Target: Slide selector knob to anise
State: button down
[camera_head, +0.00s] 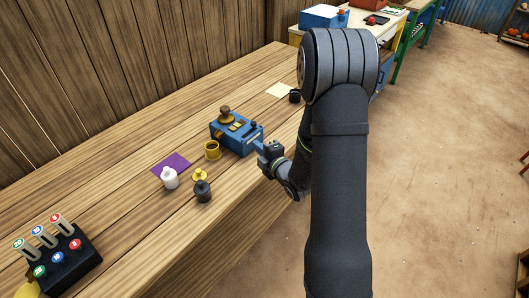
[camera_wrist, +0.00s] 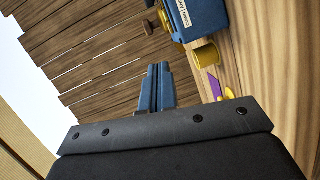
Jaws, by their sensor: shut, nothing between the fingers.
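A blue box-shaped device (camera_head: 228,142) stands on the wooden bench. It has a round brown knob (camera_head: 225,112) on top and yellow parts (camera_head: 240,127) on its upper face. I cannot tell which part is the selector knob, and no anise mark is readable. In the wrist view the box (camera_wrist: 203,18) shows at the upper right, with a white label (camera_wrist: 186,16) whose small text I cannot read surely. My gripper (camera_head: 259,143) is beside the box's near right end, and I cannot tell if it touches. Its blue fingers (camera_wrist: 155,72) are shut and empty in the wrist view.
A yellow cup (camera_head: 212,151) stands just left of the box. A purple mat (camera_head: 170,163), a white bottle (camera_head: 169,179), a small yellow piece (camera_head: 200,174) and a dark weight (camera_head: 202,192) lie farther left. A black block (camera_head: 65,262) with coloured discs is at lower left.

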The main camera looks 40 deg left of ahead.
jog(key=d, duration=0.3)
jog(key=m, duration=1.5)
send_near(254, 125)
jog(key=d+r, duration=0.1)
jog(key=d, duration=0.3)
jog(key=w+m+g+y, duration=0.1)
jog(key=w+m, duration=0.6)
jog(key=m, duration=1)
jog(key=s+a+f, duration=0.1)
jog(key=a, duration=0.9)
jog(key=shift+s+a+f, duration=0.3)
jog(key=shift+f, duration=0.05)
